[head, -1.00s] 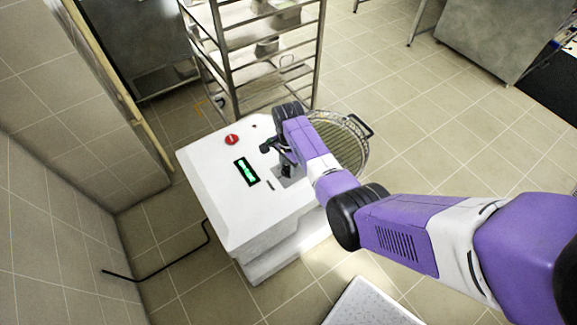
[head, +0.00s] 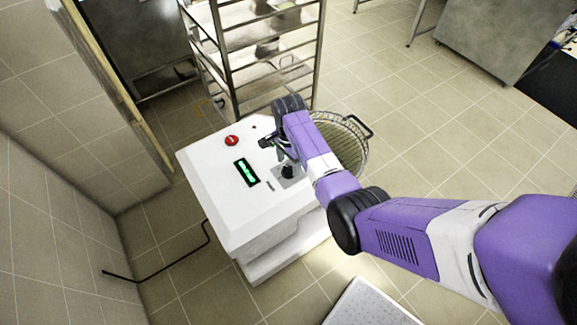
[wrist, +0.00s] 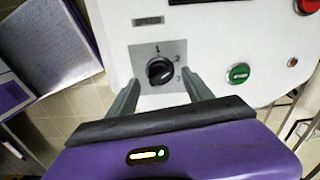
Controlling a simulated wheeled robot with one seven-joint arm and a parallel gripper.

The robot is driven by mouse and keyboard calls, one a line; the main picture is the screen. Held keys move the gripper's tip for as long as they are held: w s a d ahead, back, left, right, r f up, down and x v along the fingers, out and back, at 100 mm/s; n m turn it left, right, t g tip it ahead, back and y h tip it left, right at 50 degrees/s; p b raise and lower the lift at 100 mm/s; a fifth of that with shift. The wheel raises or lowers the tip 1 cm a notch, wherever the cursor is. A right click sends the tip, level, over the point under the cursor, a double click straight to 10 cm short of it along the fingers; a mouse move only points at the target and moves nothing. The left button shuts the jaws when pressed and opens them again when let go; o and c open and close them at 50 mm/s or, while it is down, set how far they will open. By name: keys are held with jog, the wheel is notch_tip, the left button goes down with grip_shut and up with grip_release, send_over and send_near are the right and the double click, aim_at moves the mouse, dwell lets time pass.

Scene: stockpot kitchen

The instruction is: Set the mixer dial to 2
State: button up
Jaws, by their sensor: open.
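The mixer dial (wrist: 160,71) is a black knob on a grey plate marked 1, 2 and 3 in the wrist view. Its ridge slants up to the right, roughly toward the 2; the exact pointer position is hard to tell. The dial also shows on top of the white machine in the head view (head: 287,172).
The white machine (head: 215,185) carries a green-lit display (head: 247,172) and a red button (head: 231,140). A green button (wrist: 239,73) is right of the dial in the wrist view. A metal rack (head: 226,60) stands behind, and a wire basket (head: 350,150) is right of the machine.

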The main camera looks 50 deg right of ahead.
aim_at(288, 167)
notch_tip(288, 167, up, 5)
jog(key=shift+r, duration=0.1)
dwell(0.7)
